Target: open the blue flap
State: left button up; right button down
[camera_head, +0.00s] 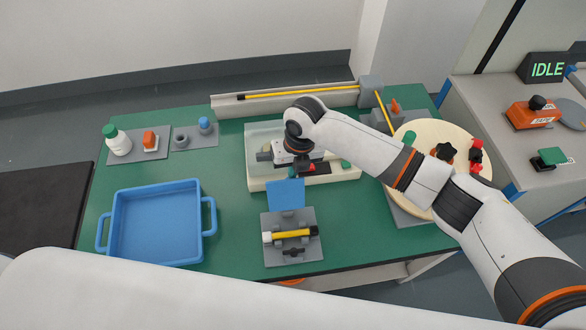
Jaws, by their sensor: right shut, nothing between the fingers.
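The blue flap (286,194) is a flat blue panel that stands up at the back of a grey fixture (274,220) near the front middle of the green table. A yellow rod (291,234) with a white end and a black end lies across the fixture in front of it. My right gripper (306,170) is shut and empty above the pale tray behind the flap; its arm comes in from the right. The picture does not settle whether it touches the flap. My left gripper is not in view; a white arm link crosses the bottom.
A pale tray (258,185) lies under my right gripper. A blue bin (158,225) stands at the left. A white bottle (118,141) and an orange block (150,139) sit behind it. A cream disc (425,135) is at the right. A long yellow cable (300,91) lies along the back.

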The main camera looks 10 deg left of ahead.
notch_tip(320, 180, up, 12)
jog(key=d+b, duration=0.1)
jog(key=b, duration=0.2)
jog(key=s+d+f+m+t+y, duration=0.15)
jog(key=s+f+m, duration=0.35)
jog(key=m, duration=0.5)
jog(key=s+d+f+m+t+y, duration=0.1)
jog(key=s+d+f+m+y, duration=0.25)
jog(key=m, duration=0.55)
jog(key=s+d+f+m+t+h, duration=0.1)
jog(key=s+d+f+m+h, duration=0.2)
jog(key=s+d+m, duration=0.6)
jog(key=s+d+f+m+h, duration=0.3)
jog(key=s+d+m, duration=0.1)
jog(key=d+m, duration=0.8)
notch_tip(320, 180, down, 28)
jog(key=s+d+n+g, duration=0.1)
jog(key=s, duration=0.1)
jog(key=s+d+f+g, duration=0.1)
jog(key=s+d+f, duration=0.2)
jog(key=s+f, duration=1.1)
jog(key=shift+s+p, duration=0.3)
jog(key=shift+s, duration=0.65)
